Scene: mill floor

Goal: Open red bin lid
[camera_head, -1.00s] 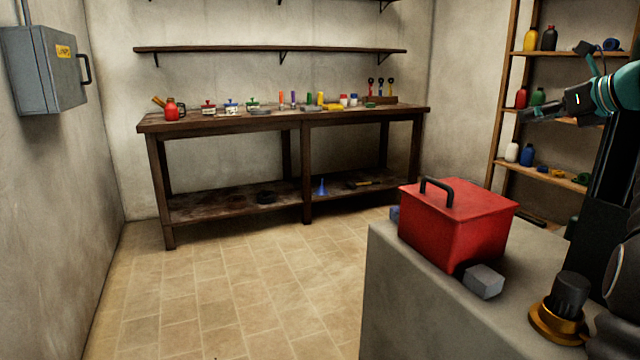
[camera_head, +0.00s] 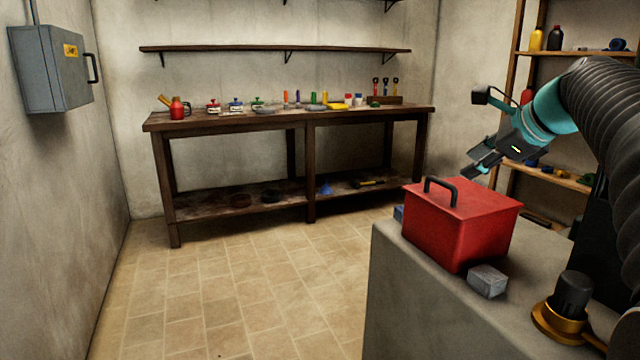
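The red bin (camera_head: 460,238) stands on a grey block-like surface at the right. Its red lid (camera_head: 480,200) is shut and carries a dark arched handle (camera_head: 441,184) near its left edge. My gripper (camera_head: 472,168) hangs in the air above and behind the lid, to the right of the handle, and appears apart from both. Its dark fingers point down and left. They are small and seen from the side, so I cannot tell how far apart they are. I see nothing held.
A grey block (camera_head: 487,281) sits against the bin's front, and a gold-and-black knob-like part (camera_head: 562,312) is to its right. A workbench (camera_head: 290,118) with bottles and tools stands at the back wall. A grey wall cabinet (camera_head: 50,70) hangs left. The tiled floor is clear.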

